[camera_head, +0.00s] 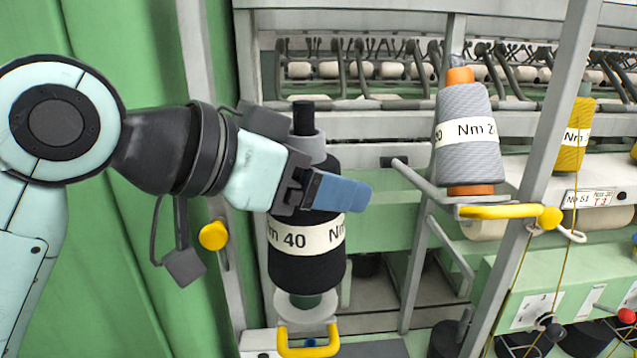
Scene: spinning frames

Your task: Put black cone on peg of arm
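The black cone (306,268), with a cream "Nm 40" label, stands upright at the centre. A grey collar and a black peg tip (303,118) show above it. Its greenish lower end meets, or nearly meets, a pale disc (306,306) on an arm with a yellow handle (308,342). I cannot tell whether it is fully seated. My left gripper (338,193) reaches in from the left, with its blue fingertip across the cone's upper front. The far finger is hidden, so its grip is unclear. My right gripper is out of view.
A grey cone (468,135) with an orange core sits on another arm with a yellow handle (497,212) at right. A yellow cone (575,135) is beyond a slanted grey post (541,170). A yellow knob (213,235) is below my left arm. Machine rails fill the back.

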